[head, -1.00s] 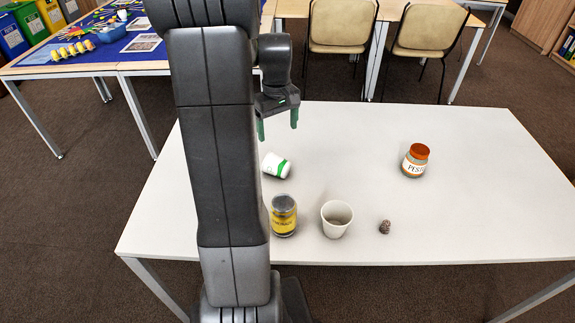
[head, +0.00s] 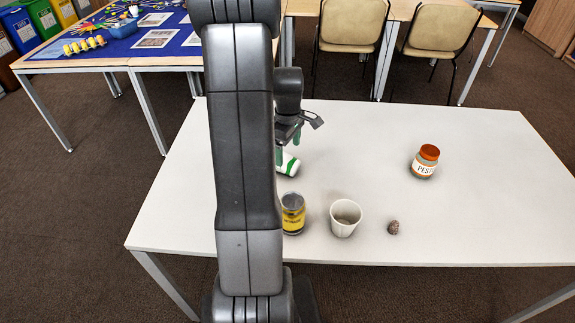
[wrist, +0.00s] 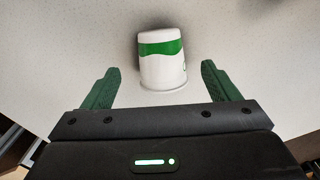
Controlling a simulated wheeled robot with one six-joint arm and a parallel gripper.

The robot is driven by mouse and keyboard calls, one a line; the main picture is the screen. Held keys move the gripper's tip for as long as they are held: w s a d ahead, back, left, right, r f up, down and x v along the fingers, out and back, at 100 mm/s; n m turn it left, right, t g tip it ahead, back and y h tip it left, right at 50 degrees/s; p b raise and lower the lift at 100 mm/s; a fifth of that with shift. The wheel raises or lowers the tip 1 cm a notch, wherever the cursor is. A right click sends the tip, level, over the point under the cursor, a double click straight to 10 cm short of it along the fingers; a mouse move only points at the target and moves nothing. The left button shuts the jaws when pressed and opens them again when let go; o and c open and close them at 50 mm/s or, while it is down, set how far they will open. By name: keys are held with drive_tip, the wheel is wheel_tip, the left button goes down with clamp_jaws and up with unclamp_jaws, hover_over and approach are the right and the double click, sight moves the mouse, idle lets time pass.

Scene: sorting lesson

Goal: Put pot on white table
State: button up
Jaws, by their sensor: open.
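In the wrist view my gripper (wrist: 160,69) is open, with one green finger on each side of the pot (wrist: 162,48). There is a gap between each finger and the pot, and nothing is held. A white, open-topped cup (head: 345,217) stands upright nearer the table's front edge.
A yellow-labelled can (head: 292,213) stands left of the cup, and a small brown lump (head: 393,227) lies to its right. An orange-lidded pesto jar (head: 425,161) stands at the right. The table's right side is mostly clear. Chairs (head: 435,32) stand behind.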

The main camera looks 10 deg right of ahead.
sight(287, 158)
wheel_tip(287, 158, down, 5)
drive_tip(key=shift+a+f, duration=0.1)
drive_tip(key=shift+f, duration=0.05)
drive_tip(key=c, duration=1.1)
